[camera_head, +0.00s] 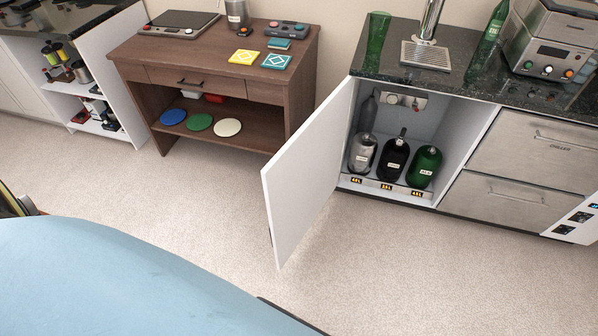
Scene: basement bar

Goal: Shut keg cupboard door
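The keg cupboard door (307,184) is a white panel that stands wide open. It is hinged on the left side of the cupboard and swings out over the carpet toward me. The open keg cupboard (453,143) shows a silver, a black and a green keg bottle on a shelf with small lit number displays. A dark handle edge shows low on the door's near edge. Neither of my grippers can be made out in this view.
A granite counter (456,93) above the cupboard holds a tap, green bottles and a machine (551,45). Steel drawers (507,197) stand right of the cupboard. A brown wooden table (216,82) stands left of the door. The carpet (200,210) before the door is clear.

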